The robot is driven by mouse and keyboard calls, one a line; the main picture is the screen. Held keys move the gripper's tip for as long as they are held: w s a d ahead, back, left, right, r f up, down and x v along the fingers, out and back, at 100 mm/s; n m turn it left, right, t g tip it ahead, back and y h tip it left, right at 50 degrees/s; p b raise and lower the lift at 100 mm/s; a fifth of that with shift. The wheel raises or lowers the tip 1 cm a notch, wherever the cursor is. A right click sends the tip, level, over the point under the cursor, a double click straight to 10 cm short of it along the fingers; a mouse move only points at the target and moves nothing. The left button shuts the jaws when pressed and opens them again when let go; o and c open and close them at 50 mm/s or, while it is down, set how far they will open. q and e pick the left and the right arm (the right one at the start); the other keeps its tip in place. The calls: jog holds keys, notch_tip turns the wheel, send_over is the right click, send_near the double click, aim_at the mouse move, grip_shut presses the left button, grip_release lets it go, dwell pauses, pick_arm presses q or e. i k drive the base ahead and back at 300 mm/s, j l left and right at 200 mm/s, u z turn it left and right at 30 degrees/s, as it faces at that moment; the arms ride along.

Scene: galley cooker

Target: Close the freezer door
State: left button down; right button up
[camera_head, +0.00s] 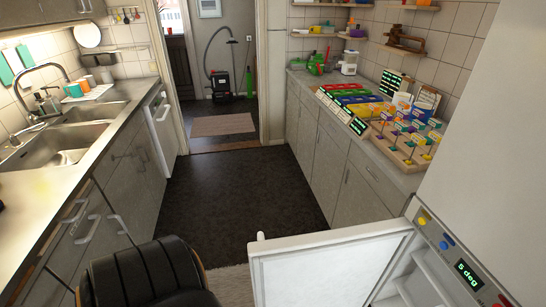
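The freezer door (330,270) stands wide open at the bottom of the head view, sticking out to the left from the tall white appliance (490,150) at the right. A pale knob-like end, perhaps its handle (261,237), shows at its far left corner. Part of the white interior (425,280) shows between the door and the control panel (465,272), which has coloured buttons and a green "5 deg" display. The door's lower part is cut off by the frame. Neither of my grippers is in view.
A black padded chair (145,275) stands at the bottom, left of the door. The dark floor (235,180) is clear between the left sink counter (30,195) and the right cabinets (330,160). A white appliance door (162,125) stands ajar at the far left. A doorway lies ahead.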

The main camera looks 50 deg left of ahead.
aim_at(346, 267)
jog(key=j+z, duration=0.15)
jog(key=j, duration=0.5)
jog(key=j+z, duration=0.15)
jog(key=j, duration=0.45)
jog(key=k+j+z, duration=0.15)
jog(key=j, duration=0.45)
jog(key=k+j+z, duration=0.15)
jog(key=j, duration=0.5)
jog(key=j+z, duration=0.45)
jog(key=j, duration=0.2)
jog(key=j+z, duration=0.45)
jog(key=j, duration=0.25)
jog(key=k+j+z, duration=0.15)
jog(key=j+z, duration=0.3)
jog(key=j, duration=0.2)
